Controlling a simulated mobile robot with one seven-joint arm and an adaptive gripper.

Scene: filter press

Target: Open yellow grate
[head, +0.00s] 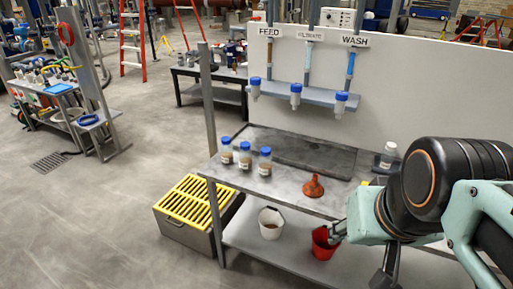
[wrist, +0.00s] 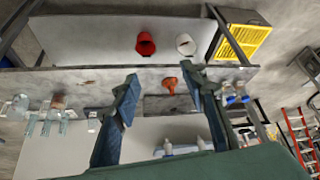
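The yellow grate (head: 199,201) is a slatted panel lying flat on top of a grey box (head: 184,231) on the floor, left of the workbench. It looks closed over the box. In the wrist view the yellow grate (wrist: 242,41) is at the upper right, beyond the bench's end. My gripper (wrist: 163,84) is open and empty in the wrist view, its two fingers wide apart, well away from the grate. In the head view my arm is at the right, over the bench side, and the fingertips are not clearly seen.
The bench (head: 290,185) carries blue-capped jars (head: 245,156) and an orange funnel (head: 313,187). Its lower shelf (head: 290,250) holds a white bucket (head: 270,224) and a red bucket (head: 321,244). A bench post (head: 213,215) stands in front of the box's right side. The floor (head: 90,235) left of the box is clear.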

